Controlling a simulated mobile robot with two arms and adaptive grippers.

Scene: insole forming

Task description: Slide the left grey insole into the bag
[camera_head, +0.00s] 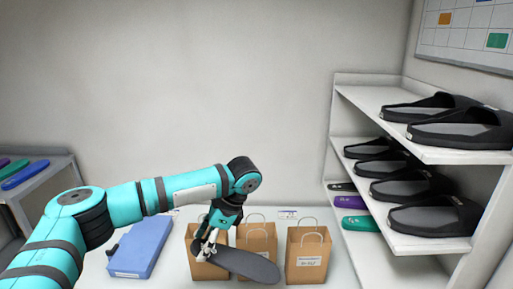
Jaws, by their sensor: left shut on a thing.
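A dark grey insole (248,265) is held by my left gripper (207,250), which is shut on its left end. The insole lies roughly level, tilted down to the right, in front of the paper bags. Three brown paper bags with handles stand in a row: the left bag (200,270) is partly hidden by the gripper and insole, the middle bag (258,240) is partly hidden by the insole, and the right bag (308,255) shows a white label. The insole appears outside the bags. My right gripper is not in view.
A blue flat box (141,246) lies on the white table (190,213) left of the bags. A white shelf (387,97) on the right holds several black sandals and coloured insoles. A grey rack (52,172) with coloured insoles stands at the far left.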

